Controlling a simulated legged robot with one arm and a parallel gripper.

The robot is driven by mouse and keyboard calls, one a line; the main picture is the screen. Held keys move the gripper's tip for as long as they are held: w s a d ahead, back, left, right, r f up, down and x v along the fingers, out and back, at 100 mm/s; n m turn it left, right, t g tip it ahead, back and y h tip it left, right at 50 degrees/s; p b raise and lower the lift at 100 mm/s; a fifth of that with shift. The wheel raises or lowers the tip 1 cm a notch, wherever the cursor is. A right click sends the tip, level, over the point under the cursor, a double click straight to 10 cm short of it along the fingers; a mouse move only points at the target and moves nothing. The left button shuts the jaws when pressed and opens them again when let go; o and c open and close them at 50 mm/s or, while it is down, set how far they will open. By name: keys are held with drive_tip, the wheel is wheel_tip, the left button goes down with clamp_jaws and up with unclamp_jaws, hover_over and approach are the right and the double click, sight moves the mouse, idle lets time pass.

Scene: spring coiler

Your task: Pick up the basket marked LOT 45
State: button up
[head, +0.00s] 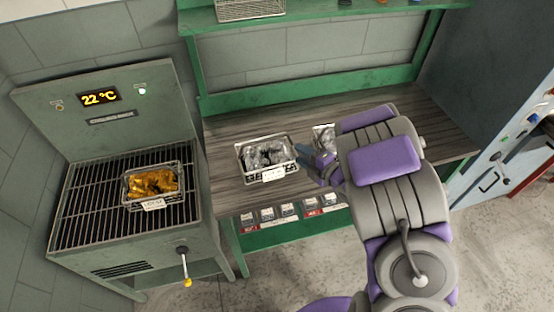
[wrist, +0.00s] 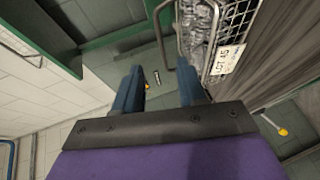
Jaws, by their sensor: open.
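A wire basket (wrist: 232,35) with a white tag reading LOT 45 (wrist: 227,60) and grey metallic contents is at the upper right of the wrist view. Its grey loop handle (wrist: 158,35) shows in line with the gap between my fingertips; I cannot tell how deep it lies. In the head view a wire basket (head: 268,176) with grey contents stands on the bench, its tag too small to read. My gripper (head: 308,160) is just right of it, open and empty. The fingers also show in the wrist view (wrist: 160,75). A second basket (head: 323,138) is partly hidden behind my arm.
The wooden bench (head: 230,130) has a green frame and labelled bins (head: 285,212) along its front. At left an oven (head: 75,215) reading 22 °C has a basket of golden pieces (head: 152,184) on its grate. Another basket (head: 250,8) is on the upper shelf.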

sight(269, 139)
drive_tip(key=shift+n+y, duration=0.3)
drive_tip(key=shift+y, duration=0.2)
drive_tip(key=x, duration=0.3)
drive_tip(key=b+x, duration=0.1)
drive_tip(key=x, duration=0.3)
drive_tip(key=b+x, duration=0.1)
drive_tip(key=x, duration=0.3)
drive_tip(key=shift+s+a+f, duration=0.2)
drive_tip(key=shift+s+a, duration=0.1)
drive_tip(key=shift+a, duration=0.2)
drive_tip(key=shift+x, duration=0.8)
drive_tip(key=shift+s+f+b+x, duration=0.15)
drive_tip(key=shift+b+x, duration=0.2)
drive_tip(key=shift+x, duration=0.8)
drive_tip(key=shift+s+f+b+x, duration=0.1)
drive_tip(key=shift+b+x, duration=0.2)
drive_tip(key=shift+x, duration=0.8)
drive_tip(key=shift+a, duration=0.2)
clamp_jaws()
drive_tip(key=shift+f, duration=0.2)
